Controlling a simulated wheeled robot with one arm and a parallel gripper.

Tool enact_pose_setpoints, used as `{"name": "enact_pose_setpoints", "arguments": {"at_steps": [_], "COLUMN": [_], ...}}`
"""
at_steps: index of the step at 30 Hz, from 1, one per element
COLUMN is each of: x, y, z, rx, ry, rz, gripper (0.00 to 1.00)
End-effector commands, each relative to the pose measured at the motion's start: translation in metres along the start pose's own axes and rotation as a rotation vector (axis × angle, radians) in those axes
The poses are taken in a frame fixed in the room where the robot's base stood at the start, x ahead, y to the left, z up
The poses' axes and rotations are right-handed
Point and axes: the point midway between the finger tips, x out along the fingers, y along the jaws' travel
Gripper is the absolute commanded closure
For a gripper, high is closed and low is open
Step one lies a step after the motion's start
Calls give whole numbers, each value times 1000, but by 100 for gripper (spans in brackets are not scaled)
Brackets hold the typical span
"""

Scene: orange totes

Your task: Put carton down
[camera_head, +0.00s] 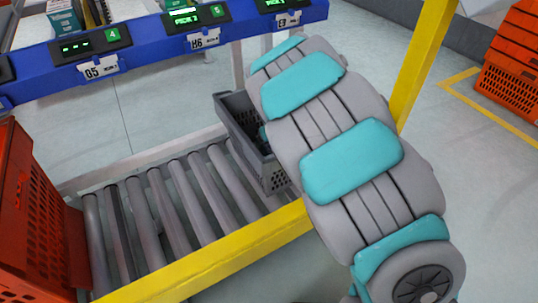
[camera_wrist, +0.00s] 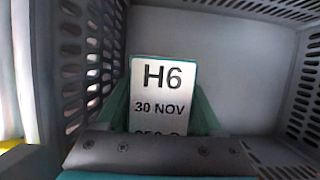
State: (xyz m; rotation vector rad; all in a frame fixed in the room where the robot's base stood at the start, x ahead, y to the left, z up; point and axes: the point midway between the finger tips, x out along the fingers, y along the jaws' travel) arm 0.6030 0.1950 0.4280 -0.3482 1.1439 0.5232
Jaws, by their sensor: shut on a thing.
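The carton (camera_wrist: 163,78) shows in the wrist view as a pale face printed "H6" and "30 NOV", its lower print cut off by my gripper's dark body. My gripper (camera_wrist: 162,108) is shut on it, with a green finger at each side. Both are inside the grey tote (camera_wrist: 215,45), whose slotted walls rise left and right and whose plain floor lies beyond. Whether the carton touches the floor cannot be told. In the head view the grey tote (camera_head: 277,178) stands on the rollers, and my arm hides its right part, the gripper and the carton.
The roller conveyor (camera_head: 165,205) has bare rollers left of the tote and a yellow front rail (camera_head: 215,255). An orange tote (camera_head: 35,215) stands at the left end. A blue beam (camera_head: 150,42) with displays and labels crosses above. A yellow post (camera_head: 420,65) stands beside my arm.

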Motion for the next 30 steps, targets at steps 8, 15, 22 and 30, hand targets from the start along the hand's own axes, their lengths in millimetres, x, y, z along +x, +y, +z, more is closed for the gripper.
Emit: {"name": "enact_pose_setpoints", "arguments": {"at_steps": [8, 15, 22, 30], "x": [30, 32, 37, 38], "y": [0, 0, 1, 0], "z": [-12, -12, -15, -15], "rx": [0, -2, -2, -2], "ry": [-2, -2, 0, -1], "rz": [0, -2, 0, -1], "gripper": [100, 100, 100, 7]}}
